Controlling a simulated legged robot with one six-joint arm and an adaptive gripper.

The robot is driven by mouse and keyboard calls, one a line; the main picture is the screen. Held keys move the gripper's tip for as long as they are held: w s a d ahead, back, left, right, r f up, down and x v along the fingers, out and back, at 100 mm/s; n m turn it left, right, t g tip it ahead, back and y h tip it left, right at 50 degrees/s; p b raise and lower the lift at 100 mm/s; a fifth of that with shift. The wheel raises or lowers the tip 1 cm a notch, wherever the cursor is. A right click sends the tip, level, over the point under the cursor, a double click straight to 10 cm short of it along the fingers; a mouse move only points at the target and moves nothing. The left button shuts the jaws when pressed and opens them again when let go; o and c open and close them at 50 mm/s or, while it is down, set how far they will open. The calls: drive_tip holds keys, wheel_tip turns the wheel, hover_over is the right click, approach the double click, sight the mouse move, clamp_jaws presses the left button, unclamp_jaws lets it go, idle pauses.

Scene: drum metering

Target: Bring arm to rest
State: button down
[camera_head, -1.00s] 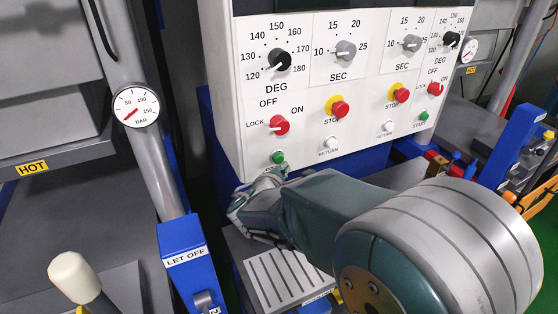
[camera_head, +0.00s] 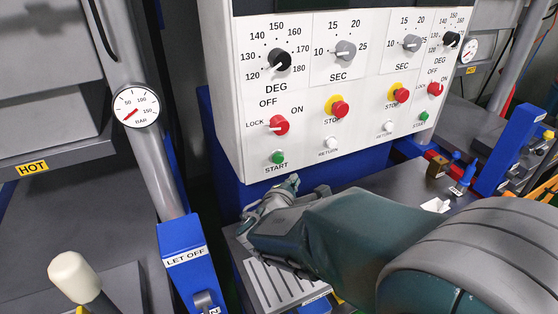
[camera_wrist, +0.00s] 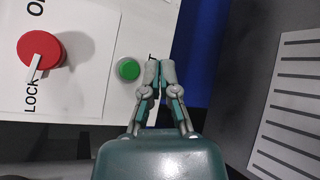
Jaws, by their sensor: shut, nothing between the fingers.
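My gripper (camera_head: 290,188) is in front of the lower edge of the white control panel (camera_head: 240,140), below the green START button (camera_head: 278,157). In the wrist view my gripper (camera_wrist: 160,66) has its fingertips together and holds nothing. The green button (camera_wrist: 129,69) shows just left of the fingertips there, apart from them in the picture. The red knob (camera_wrist: 40,50) is at the upper left of that view. My teal and grey arm reaches in from the lower right of the head view.
A slotted plate (camera_head: 280,285) lies below my gripper, on a grey bench. The blue LET OFF box (camera_head: 185,245) and a gauge (camera_head: 135,107) stand to the left. A white-knobbed lever (camera_head: 73,275) is at lower left. Small blue-handled fittings (camera_head: 460,185) are at right.

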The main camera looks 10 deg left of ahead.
drive_tip(key=s+d+r+m+g+h, duration=0.1)
drive_tip(key=s+d+m+g+h, duration=0.2)
drive_tip(key=d, duration=0.4)
drive_tip(key=s+d+r+m+g, duration=0.1)
drive_tip(key=s+d+m+g, duration=0.15)
drive_tip(key=d+m, duration=0.4)
drive_tip(key=s+d+r+m+g+h, duration=0.1)
drive_tip(key=s+d+m+g+h, duration=0.15)
drive_tip(key=d, duration=0.55)
drive_tip(key=s+d+m+g+y, duration=0.1)
drive_tip(key=s+d+m+y, duration=0.1)
drive_tip(key=s+m+y, duration=0.5)
drive_tip(key=s+m, duration=0.4)
drive_tip(key=s, duration=0.4)
drive_tip(key=shift+s+g, duration=0.15)
drive_tip(key=shift+g, duration=0.15)
idle(0.5)
